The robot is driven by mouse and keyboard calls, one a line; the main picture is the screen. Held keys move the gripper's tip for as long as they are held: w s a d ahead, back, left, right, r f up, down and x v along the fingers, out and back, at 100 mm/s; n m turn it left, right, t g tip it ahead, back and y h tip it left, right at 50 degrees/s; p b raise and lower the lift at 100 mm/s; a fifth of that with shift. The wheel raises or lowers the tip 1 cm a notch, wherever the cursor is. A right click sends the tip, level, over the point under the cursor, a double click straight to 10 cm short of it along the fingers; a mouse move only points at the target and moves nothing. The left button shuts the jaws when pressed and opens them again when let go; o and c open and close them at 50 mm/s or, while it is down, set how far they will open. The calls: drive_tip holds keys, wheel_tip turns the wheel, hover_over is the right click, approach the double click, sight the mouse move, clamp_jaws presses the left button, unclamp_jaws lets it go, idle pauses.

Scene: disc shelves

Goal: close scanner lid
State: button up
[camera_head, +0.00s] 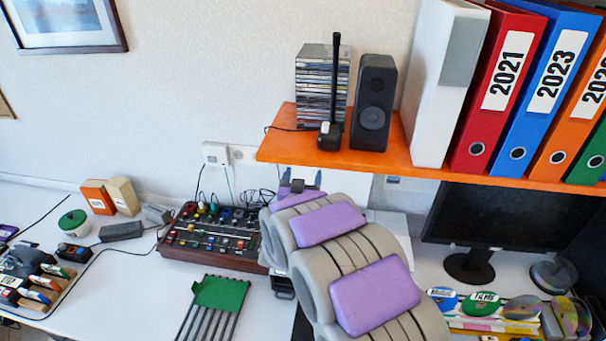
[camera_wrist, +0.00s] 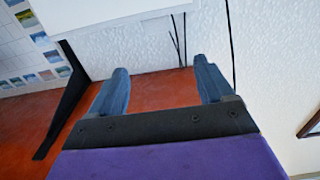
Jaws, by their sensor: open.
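A white upright panel (camera_head: 350,187), which looks like the raised scanner lid, stands below the orange shelf, behind my arm. My arm hides much of it and most of the scanner body; a dark edge (camera_head: 283,287) shows beside the arm. My gripper (camera_head: 300,184) is in front of the panel's left part. In the wrist view my gripper (camera_wrist: 162,80) has its two blue-grey fingers apart with nothing between them. A white surface (camera_wrist: 110,10) lies beyond the fingertips there; I cannot tell whether they touch it.
The orange shelf (camera_head: 270,148) overhangs close to my gripper and carries a speaker (camera_head: 373,105), discs and binders. A mixer (camera_head: 215,238) and green rack (camera_head: 220,293) sit left of my arm. A monitor (camera_head: 500,215) and loose discs are on the right.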

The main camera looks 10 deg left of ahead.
drive_tip(key=s, duration=0.6)
drive_tip(key=shift+r+p, duration=0.3)
drive_tip(key=shift+r, duration=0.1)
drive_tip(key=shift+a, duration=0.1)
idle(0.3)
idle(0.4)
